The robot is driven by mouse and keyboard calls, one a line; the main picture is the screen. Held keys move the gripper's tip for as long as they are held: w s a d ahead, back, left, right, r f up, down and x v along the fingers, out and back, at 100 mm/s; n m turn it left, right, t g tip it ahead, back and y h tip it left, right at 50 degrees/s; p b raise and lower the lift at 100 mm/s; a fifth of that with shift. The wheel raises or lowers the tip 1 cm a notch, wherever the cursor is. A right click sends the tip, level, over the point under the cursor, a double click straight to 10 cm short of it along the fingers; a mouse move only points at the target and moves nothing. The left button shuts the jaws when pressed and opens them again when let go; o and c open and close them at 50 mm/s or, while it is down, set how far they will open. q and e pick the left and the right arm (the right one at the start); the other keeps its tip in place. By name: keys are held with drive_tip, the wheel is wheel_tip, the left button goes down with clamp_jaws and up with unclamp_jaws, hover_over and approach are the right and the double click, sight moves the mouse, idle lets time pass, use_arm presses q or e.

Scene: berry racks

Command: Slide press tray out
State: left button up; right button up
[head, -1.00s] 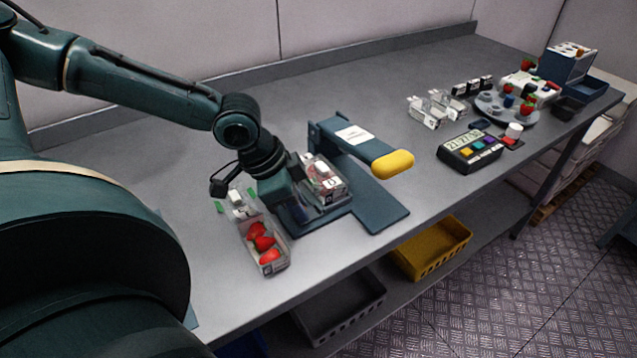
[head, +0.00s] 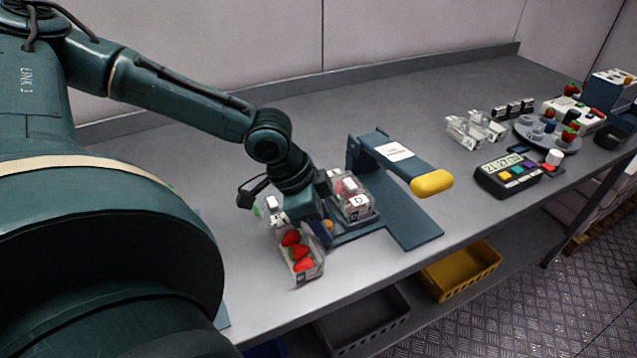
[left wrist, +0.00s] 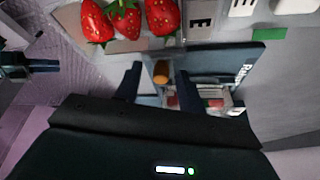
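The press (head: 372,150) stands on the bench, a dark blue stand with an arm ending in a yellow handle (head: 432,183). Its tray (head: 345,235) lies low at the left side of the base and bears a clear punnet (head: 352,197). An orange knob (head: 327,225) shows at the tray's near left side; in the left wrist view the knob (left wrist: 161,72) appears between my fingertips, with gaps beside it. My left gripper (left wrist: 158,82) is open, pointing at the tray; it also shows in the head view (head: 308,212). My right gripper is not in view.
An open punnet of strawberries (head: 300,258) stands close to the left gripper. A timer box (head: 507,176), a round grey carousel (head: 545,135) and clear punnets (head: 475,130) are farther right. A yellow crate (head: 462,272) sits below the bench. The bench's back left is clear.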

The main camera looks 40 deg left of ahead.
use_arm(q)
drive_tip(key=shift+s+a+r+p, duration=0.15)
drive_tip(key=shift+r+p, duration=0.2)
drive_tip(key=shift+r, duration=0.2)
drive_tip(key=p+v, duration=0.8)
drive_tip(key=v, duration=0.4)
drive_tip(key=shift+p, duration=0.35)
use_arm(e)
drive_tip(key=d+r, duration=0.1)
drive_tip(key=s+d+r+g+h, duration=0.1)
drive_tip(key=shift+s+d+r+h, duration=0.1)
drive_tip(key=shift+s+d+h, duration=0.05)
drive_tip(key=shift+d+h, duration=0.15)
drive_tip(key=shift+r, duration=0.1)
